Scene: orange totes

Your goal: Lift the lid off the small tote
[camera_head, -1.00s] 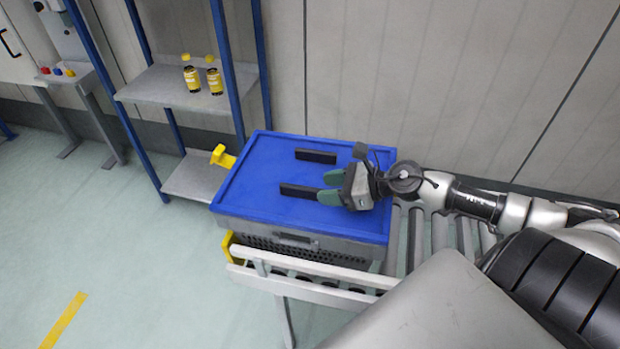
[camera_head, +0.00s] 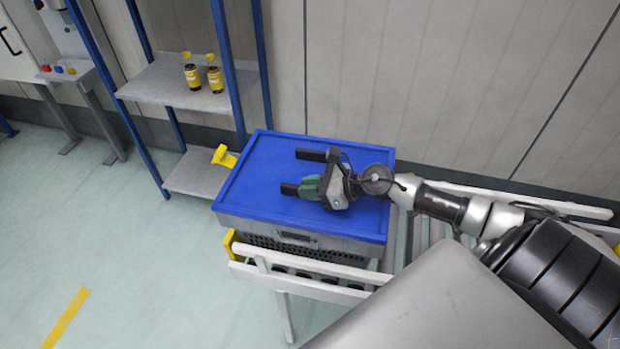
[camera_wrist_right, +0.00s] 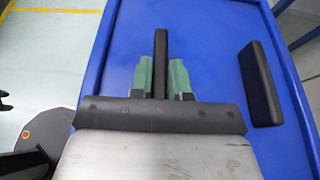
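The small tote (camera_head: 330,240) is grey with a perforated side and stands on a roller conveyor. Its blue lid (camera_head: 260,180) lies flat on top and carries two black bar handles. My right gripper (camera_head: 311,187) is low over the lid with its green fingers close together at the near handle (camera_head: 289,189). In the right wrist view the fingers (camera_wrist_right: 161,78) sit on both sides of this handle (camera_wrist_right: 161,45), seemingly touching it. The other handle (camera_wrist_right: 260,85) is free at the right there. My left gripper is out of view.
The conveyor (camera_head: 325,290) has white rails and a yellow end stop (camera_head: 230,243); another yellow stop (camera_head: 223,157) is behind the tote. A wall is behind the tote.

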